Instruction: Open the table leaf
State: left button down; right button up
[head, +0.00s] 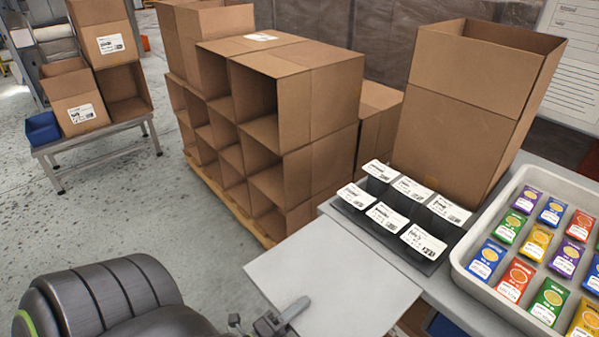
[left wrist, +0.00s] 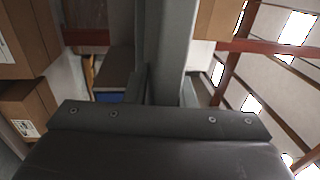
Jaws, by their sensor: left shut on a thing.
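The table leaf (head: 345,275) is a plain light grey panel at the lower middle of the head view. It extends from the near left edge of the table and looks about level with the top; any small tilt is hard to judge. My left gripper (head: 268,322) is at the leaf's near left edge, low in the picture, and is shut on the leaf. One pale grey finger shows over the leaf's surface. The grip itself is partly cut off by the lower border. In the left wrist view my dark gripper body hides much of the hold. My right gripper is out of view.
The table (head: 455,290) bears a black tray of labelled items (head: 345,208), a tall open carton (head: 460,110) and a grey tray (head: 465,285) of colourful packets. Stacked cartons (head: 330,95) stand on a pallet behind the leaf. Grey floor (head: 150,215) is free at left.

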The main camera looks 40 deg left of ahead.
pick_arm(q)
jog(key=shift+w+r, duration=0.15)
jog(key=shift+r, duration=0.25)
jog(key=c, duration=1.4)
grip_release()
jog(key=shift+o, duration=0.2)
jog(key=shift+f, duration=0.2)
jog(key=shift+f, duration=0.1)
jog(key=s+a+f+b, duration=0.1)
jog(key=s+b, duration=0.4)
jog(key=s, duration=1.2)
jog(key=shift+a+f, duration=0.2)
jog(key=shift+f, duration=0.45)
